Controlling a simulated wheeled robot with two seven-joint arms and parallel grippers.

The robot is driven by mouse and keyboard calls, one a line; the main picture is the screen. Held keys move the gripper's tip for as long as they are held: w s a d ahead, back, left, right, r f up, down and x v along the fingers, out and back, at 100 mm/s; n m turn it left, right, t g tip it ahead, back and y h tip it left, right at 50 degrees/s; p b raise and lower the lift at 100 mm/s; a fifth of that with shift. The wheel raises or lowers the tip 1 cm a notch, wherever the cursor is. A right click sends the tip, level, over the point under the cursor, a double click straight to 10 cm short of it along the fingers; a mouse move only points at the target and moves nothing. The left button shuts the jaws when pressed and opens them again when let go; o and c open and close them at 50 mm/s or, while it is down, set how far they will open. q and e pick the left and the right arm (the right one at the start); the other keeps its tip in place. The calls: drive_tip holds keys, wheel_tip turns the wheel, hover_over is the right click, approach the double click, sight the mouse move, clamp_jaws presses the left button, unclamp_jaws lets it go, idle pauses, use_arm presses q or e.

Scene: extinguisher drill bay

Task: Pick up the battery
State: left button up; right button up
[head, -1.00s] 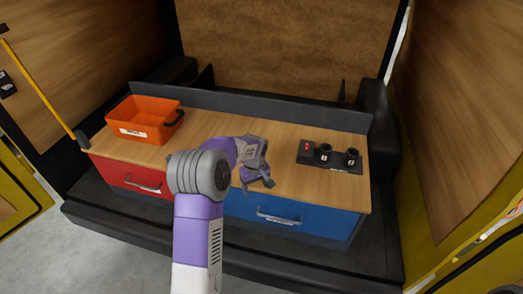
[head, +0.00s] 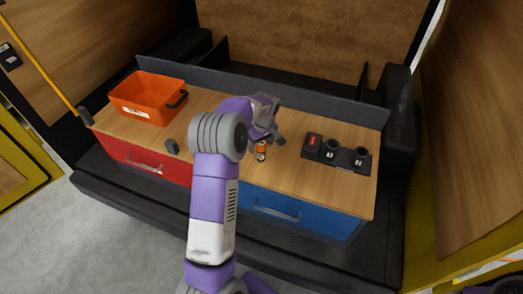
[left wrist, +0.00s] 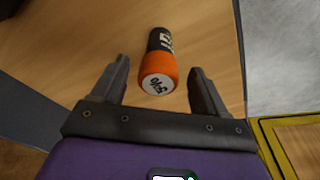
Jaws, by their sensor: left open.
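The battery (head: 262,151) is a small cylinder with an orange end and a black body. It stands on the wooden bench top, just below my left gripper (head: 266,138) in the head view. In the left wrist view the battery (left wrist: 160,62) lies between the two open fingers of my left gripper (left wrist: 160,72), with its pale lettered end face toward the camera. The fingers show no contact with it. The arm hides part of the battery in the head view. My right gripper is not in view.
An orange bin (head: 119,96) stands at the bench's left. A small dark block (head: 172,147) is near the front edge. A black holder (head: 345,159) with round sockets and a red-marked block (head: 312,141) is on the right. Red and blue drawers are below.

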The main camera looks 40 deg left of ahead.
use_arm(q)
drive_tip(key=shift+w+a+f, duration=0.15)
drive_tip(key=shift+w+f, duration=0.05)
drive_tip(key=shift+f, duration=0.85)
drive_tip(key=shift+c, duration=0.2)
